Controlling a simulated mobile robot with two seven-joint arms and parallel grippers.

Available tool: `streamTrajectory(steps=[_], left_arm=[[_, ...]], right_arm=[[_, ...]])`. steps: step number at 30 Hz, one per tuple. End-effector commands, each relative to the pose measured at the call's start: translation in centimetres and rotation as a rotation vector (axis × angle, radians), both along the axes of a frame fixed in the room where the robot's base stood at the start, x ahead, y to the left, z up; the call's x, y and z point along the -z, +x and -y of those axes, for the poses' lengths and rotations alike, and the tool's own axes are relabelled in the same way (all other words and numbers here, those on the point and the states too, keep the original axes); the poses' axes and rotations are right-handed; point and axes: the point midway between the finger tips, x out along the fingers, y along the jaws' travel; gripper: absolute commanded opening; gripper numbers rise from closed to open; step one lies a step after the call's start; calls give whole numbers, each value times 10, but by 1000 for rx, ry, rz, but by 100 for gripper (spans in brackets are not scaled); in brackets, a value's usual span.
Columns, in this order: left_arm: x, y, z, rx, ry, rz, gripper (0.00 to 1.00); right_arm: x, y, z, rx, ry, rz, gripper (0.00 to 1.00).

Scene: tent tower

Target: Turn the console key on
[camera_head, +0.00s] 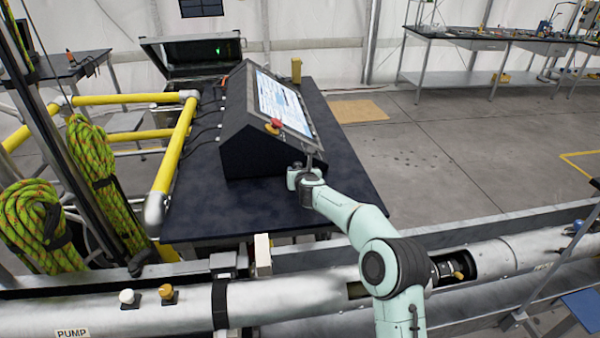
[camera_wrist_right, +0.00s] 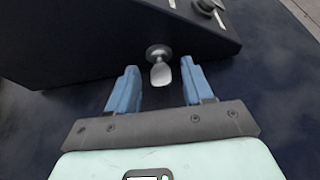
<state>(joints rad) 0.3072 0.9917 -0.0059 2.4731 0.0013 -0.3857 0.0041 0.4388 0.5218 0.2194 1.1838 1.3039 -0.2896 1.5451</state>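The console (camera_head: 250,148) is a dark wedge-shaped box with a lit, sloped screen, standing on a dark table. The console key (camera_wrist_right: 161,73) is a silver key with a rounded grip, set in a round lock on the console face in the wrist view. My right gripper (camera_head: 312,160) is at the console's near right corner. In the wrist view its blue fingers (camera_wrist_right: 160,84) are open, one on each side of the key grip with gaps on both sides. The key cannot be made out in the head view. My left gripper is not in view.
A red mushroom button (camera_head: 273,124) sits on the console. The table (camera_head: 345,165) is clear right of the console. Yellow rails (camera_head: 172,150) border its left side. A silver pipe (camera_head: 290,293) runs across the front.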

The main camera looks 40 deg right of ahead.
Motion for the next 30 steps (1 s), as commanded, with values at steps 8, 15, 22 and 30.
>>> streamTrajectory(steps=[8,15,22,30], left_arm=[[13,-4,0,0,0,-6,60],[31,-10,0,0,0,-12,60],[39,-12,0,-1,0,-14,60],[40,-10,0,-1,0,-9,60]], right_arm=[[-6,-16,-9,-2,-3,0,51],[-25,-56,-30,-1,-3,1,51],[-43,-91,-49,-1,-3,1,51],[-51,-108,-59,0,0,0,51]])
